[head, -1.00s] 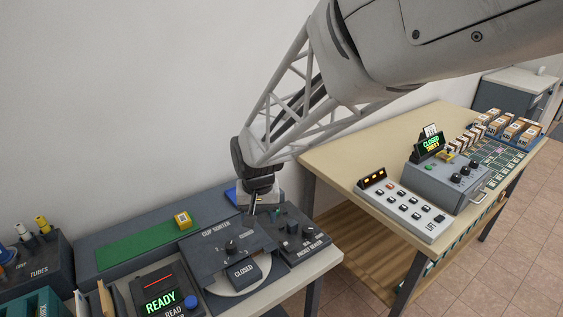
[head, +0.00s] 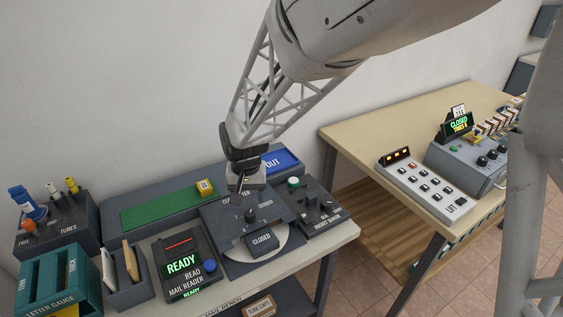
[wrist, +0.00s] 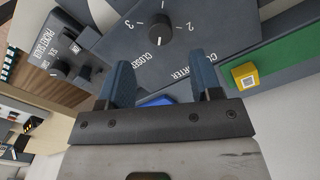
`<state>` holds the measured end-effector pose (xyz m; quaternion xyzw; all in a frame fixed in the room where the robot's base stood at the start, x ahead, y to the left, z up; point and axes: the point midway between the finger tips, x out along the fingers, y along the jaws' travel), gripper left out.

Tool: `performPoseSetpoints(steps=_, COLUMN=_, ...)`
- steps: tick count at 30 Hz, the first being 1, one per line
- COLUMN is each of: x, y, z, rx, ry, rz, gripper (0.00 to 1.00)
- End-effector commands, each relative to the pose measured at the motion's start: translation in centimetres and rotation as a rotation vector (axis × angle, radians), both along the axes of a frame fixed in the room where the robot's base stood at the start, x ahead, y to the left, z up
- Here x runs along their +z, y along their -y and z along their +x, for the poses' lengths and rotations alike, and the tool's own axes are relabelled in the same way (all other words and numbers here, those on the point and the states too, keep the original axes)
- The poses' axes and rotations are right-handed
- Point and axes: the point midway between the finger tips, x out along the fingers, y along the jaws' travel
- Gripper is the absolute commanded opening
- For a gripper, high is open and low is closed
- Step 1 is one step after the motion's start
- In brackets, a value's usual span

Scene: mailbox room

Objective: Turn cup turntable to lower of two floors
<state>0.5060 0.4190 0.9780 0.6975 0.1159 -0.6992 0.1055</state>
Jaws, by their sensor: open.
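The cup sorter (head: 223,225) is a dark flat unit with a pale round disc (head: 285,245) showing at its front edge. A dark cover marked CLOSED (head: 261,238) sits over the disc. A black knob (head: 250,215) stands on the sorter's top plate. In the wrist view the knob (wrist: 160,29) has a white mark, with 2, 3 and CLOSED printed around it; its exact setting is hard to tell. My gripper (head: 240,192) is open and empty above the back of the sorter. Its blue fingers (wrist: 160,65) are apart from the knob, which lies beyond their tips.
The packet sealer (head: 312,207) stands close at the sorter's right. The mail reader (head: 184,264), showing READY, is at its left. Behind lie a green strip (head: 160,211) with a yellow block (head: 204,187) and a blue OUT tray (head: 281,160). A lift panel (head: 422,188) is on the right table.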

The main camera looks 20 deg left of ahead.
Motion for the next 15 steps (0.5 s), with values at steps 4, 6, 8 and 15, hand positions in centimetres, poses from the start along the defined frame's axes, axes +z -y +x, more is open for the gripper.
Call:
performPoseSetpoints(steps=4, x=-1.2, y=0.0, z=0.0, rx=0.000, ry=-0.002, rz=-0.002, gripper=0.59)
performPoseSetpoints(steps=6, x=-1.9, y=0.0, z=-0.1, rx=0.000, ry=-0.003, rz=-0.002, gripper=0.59)
performPoseSetpoints(steps=8, x=-2.5, y=0.0, z=-0.1, rx=0.000, ry=-0.002, rz=-0.002, gripper=0.59)
performPoseSetpoints(steps=15, x=-5.4, y=-0.1, z=0.0, rx=0.000, ry=-0.001, rz=-0.001, gripper=0.59)
